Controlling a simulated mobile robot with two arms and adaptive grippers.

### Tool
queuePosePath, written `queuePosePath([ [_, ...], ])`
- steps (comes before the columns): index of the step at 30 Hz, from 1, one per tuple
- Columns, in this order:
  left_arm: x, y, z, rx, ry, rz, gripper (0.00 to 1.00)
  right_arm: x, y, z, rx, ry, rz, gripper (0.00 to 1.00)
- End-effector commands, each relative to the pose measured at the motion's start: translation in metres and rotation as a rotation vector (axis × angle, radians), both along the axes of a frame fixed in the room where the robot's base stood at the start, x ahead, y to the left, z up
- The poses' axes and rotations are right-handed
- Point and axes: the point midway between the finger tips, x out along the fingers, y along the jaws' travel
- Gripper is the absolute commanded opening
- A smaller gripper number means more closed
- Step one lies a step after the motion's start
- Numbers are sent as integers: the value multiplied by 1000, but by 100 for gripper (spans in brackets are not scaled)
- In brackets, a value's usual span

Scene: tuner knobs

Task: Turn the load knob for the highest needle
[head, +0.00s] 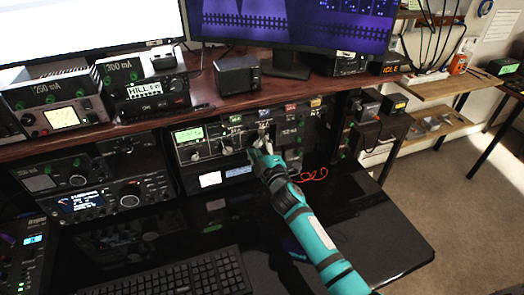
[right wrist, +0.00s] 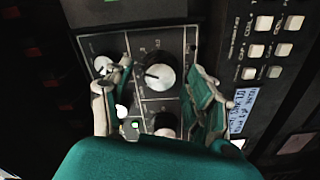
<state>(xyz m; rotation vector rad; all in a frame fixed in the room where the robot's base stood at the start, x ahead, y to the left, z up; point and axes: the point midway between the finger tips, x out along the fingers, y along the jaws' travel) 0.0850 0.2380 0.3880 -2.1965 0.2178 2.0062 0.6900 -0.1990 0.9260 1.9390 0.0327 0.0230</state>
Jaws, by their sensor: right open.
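My right gripper (head: 260,150) is at the front of a grey tuner panel (head: 189,152) under the wooden shelf. In the right wrist view my right gripper (right wrist: 158,72) is open. Its two fingers stand on either side of a large silver-topped knob (right wrist: 159,77) with a white pointer. I cannot tell whether they touch it. A second knob (right wrist: 165,124) is below it, partly hidden, and a smaller knob (right wrist: 103,65) is at left, beside the left finger. The labels are too small to tell which is the load knob. Lit meters (head: 210,180) show below the panel; their needles are unreadable. My left gripper is out of view.
A keyboard (head: 185,277) lies on the glossy black desk (head: 385,255). Radios with displays (head: 85,200) stand at left. The wooden shelf (head: 140,121) overhangs the panel. A switch panel (right wrist: 268,45) is right of the knobs. The desk's right part is clear.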

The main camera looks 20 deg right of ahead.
Motion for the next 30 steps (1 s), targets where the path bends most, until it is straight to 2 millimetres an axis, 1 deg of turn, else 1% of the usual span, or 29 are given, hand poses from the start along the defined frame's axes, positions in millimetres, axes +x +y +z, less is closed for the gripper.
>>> queuePosePath([
  [5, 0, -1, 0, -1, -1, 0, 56, -24, -1, -2, -1, 3, 1, 57],
  [12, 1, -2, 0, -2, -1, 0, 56, -76, -2, -2, 0, 4, 1, 57],
  [15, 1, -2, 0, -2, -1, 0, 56, -94, -3, -2, 0, 4, 1, 57],
  [18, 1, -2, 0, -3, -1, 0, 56, -107, -4, -2, 0, 3, 0, 57],
  [23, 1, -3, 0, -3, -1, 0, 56, -117, -4, -1, 0, 2, 0, 57],
  [30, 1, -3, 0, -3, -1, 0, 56, -118, -4, -1, 0, 2, 0, 57],
])
